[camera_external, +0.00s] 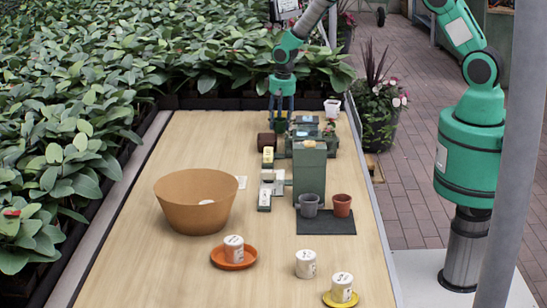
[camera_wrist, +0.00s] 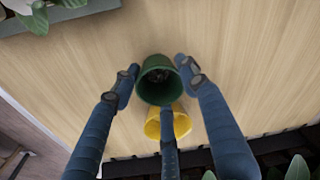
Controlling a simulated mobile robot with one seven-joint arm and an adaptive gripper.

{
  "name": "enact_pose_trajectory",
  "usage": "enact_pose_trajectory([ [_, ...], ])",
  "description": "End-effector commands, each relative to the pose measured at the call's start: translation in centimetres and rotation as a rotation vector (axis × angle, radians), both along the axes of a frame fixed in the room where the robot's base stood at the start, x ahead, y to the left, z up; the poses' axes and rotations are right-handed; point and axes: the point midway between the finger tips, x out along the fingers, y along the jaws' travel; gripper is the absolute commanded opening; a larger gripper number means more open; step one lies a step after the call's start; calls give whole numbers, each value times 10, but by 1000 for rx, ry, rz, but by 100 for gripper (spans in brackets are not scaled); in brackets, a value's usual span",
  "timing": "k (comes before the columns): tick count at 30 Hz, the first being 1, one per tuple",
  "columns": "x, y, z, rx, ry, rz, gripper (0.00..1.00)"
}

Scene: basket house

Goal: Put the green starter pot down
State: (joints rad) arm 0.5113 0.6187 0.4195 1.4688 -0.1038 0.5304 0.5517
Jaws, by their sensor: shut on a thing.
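My gripper (camera_external: 281,116) is at the far end of the table in the external view, with its fingers pointing down. In the wrist view my gripper (camera_wrist: 160,79) has its dark blue fingers around the green starter pot (camera_wrist: 154,92), shut on it. The pot's open mouth faces the wrist camera. In the external view the green pot (camera_external: 281,126) is small and partly hidden between the fingers. I cannot tell whether its base touches the table. A yellow pot (camera_wrist: 182,125) shows beside the green pot, partly hidden by one finger.
A brown pot (camera_external: 266,140) stands close left of my gripper. A tall green box (camera_external: 309,172) and several small items stand nearer the camera. A large tan bowl (camera_external: 195,210), a grey cup (camera_external: 309,206) and a terracotta pot (camera_external: 342,205) are farther forward. The left table strip is clear.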

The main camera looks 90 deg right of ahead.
Motion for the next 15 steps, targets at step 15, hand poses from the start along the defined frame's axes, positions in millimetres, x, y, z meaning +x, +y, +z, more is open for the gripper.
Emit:
enact_pose_trajectory([
  [15,0,0,-12,0,0,0,18],
])
